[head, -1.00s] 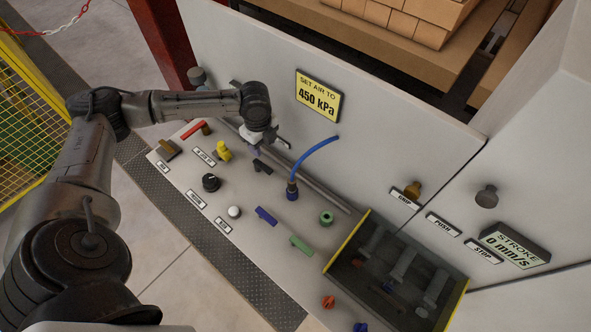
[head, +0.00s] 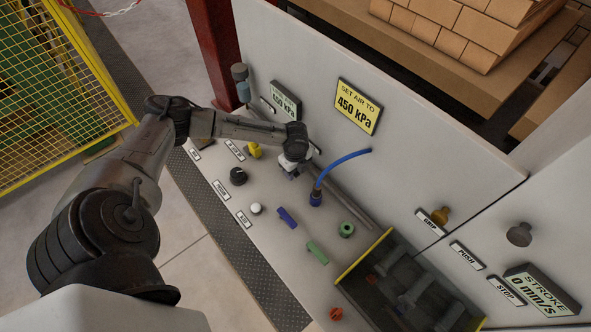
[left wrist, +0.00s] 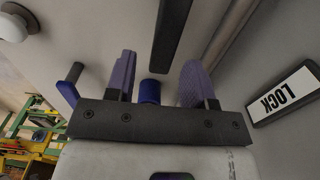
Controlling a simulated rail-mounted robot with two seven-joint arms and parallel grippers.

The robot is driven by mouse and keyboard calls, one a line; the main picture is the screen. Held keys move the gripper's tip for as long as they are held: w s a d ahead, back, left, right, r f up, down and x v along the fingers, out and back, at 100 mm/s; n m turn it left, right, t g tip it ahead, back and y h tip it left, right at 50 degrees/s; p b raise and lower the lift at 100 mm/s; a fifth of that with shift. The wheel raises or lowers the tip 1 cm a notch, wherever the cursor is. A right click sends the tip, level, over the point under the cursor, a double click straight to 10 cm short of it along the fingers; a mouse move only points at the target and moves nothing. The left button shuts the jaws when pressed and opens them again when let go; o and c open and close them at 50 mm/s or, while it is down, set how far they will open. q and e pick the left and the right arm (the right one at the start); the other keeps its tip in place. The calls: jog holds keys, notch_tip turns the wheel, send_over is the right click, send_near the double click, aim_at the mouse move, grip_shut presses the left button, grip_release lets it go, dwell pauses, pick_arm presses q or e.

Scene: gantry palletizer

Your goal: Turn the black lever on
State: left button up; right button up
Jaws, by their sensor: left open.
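The black lever (left wrist: 172,38) shows in the left wrist view as a dark bar coming down from the top edge. Its lower end appears between the two purple fingers of my left gripper (left wrist: 158,80), with visible gaps on both sides. The fingers are open and I see no contact with the lever. In the head view my left gripper (head: 292,172) is low over the panel, beside the blue hose, and it hides the black lever. My right gripper is in neither view.
The blue hose fitting (head: 316,198) stands close right of the gripper. A black knob (head: 238,176), white button (head: 256,208), blue lever (head: 287,217), green lever (head: 317,252) and yellow valve (head: 254,150) are nearby. A LOCK label (left wrist: 285,95) sits at the wrist view's right.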

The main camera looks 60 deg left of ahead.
pick_arm(q)
jog(key=shift+f, duration=0.3)
grip_shut()
dwell(0.4)
